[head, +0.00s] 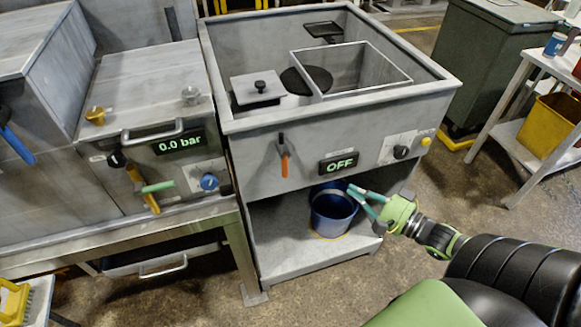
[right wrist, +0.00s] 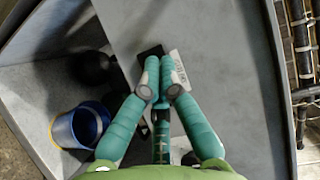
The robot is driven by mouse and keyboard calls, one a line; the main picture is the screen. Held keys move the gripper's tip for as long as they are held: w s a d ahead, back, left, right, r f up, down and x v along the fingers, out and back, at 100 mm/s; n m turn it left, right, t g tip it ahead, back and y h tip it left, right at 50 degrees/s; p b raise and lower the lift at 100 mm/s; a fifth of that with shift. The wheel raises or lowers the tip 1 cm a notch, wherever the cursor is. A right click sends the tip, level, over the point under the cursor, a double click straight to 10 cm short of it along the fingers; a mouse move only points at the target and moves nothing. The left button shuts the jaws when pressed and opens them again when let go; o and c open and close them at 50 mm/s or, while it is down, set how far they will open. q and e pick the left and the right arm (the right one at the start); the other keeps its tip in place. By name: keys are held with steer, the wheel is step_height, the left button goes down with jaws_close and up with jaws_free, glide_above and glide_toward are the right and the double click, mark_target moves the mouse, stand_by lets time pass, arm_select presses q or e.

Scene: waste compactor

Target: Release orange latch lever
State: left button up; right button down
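An orange lever (head: 284,165) with a dark pivot hangs down on the front panel of the grey tub unit (head: 240,160), left of the "OFF" display (head: 338,163). My left gripper is not in view.
A blue bucket (head: 333,210) stands on the shelf under the tub, near my right gripper; it also shows in the right wrist view (right wrist: 78,130). The left machine has a "0.0 bar" display (head: 180,143). A white cart with a yellow bin (head: 550,125) stands at right.

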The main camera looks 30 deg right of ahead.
mark_target(283, 161)
steer(key=shift+w+a+r+y, duration=0.15)
steer(key=shift+a+r+y, duration=0.2)
steer(key=shift+r, duration=0.25)
steer(key=shift+w+a+r+y, duration=0.15)
steer(key=shift+a+r+y, duration=0.2)
steer(key=shift+r, duration=0.25)
steer(key=s+a+p+x, duration=0.1)
steer(key=a+p+x, duration=0.1)
steer(key=x, duration=1.1)
steer(key=shift+a, duration=0.25)
steer(key=shift+a+f+m+t, duration=0.1)
steer(key=shift+a+m+t, duration=0.05)
steer(key=shift+m+t, duration=0.2)
